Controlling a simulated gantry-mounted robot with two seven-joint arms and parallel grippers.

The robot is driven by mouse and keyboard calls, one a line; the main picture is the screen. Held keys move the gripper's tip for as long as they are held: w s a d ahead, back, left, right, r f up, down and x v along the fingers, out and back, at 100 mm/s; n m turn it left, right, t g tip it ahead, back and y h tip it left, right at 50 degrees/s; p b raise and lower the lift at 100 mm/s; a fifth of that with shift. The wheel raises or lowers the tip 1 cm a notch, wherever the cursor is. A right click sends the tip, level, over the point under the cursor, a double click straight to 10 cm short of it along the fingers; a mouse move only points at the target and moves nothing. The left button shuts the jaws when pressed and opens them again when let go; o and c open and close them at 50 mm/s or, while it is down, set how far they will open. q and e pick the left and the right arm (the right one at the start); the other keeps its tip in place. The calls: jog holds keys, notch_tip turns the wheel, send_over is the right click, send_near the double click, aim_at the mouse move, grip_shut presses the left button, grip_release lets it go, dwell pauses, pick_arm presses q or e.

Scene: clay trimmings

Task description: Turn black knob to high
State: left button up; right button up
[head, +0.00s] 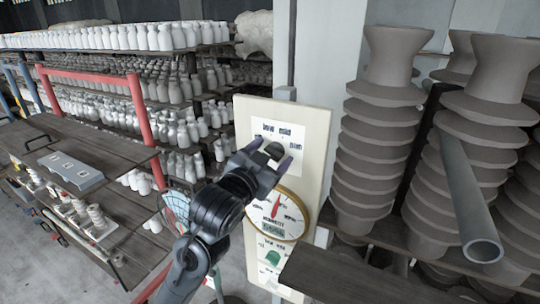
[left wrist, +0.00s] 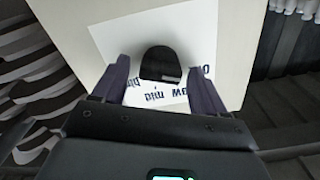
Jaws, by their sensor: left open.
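The black knob (head: 273,151) is on the white label at the upper part of a cream panel (head: 314,124). In the left wrist view the knob (left wrist: 160,65) is a dark, rounded shape on the white label (left wrist: 196,42), with words printed near it, partly cut off by my fingers. My left gripper (head: 271,163) is in front of the knob. In the left wrist view its two fingers (left wrist: 158,88) are apart, one on each side of the knob, with a gap on both sides. My right gripper is not in view.
A round dial with a red needle (head: 278,213) is below the knob, and a green knob (head: 273,257) is lower down. Stacked grey ribbed clay pieces (head: 380,130) stand right of the panel, with a grey pipe (head: 467,195). Shelves of white bottles (head: 150,37) fill the left.

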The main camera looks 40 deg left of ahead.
pick_arm(q)
jog(key=c, duration=1.1)
jog(key=shift+o, duration=0.2)
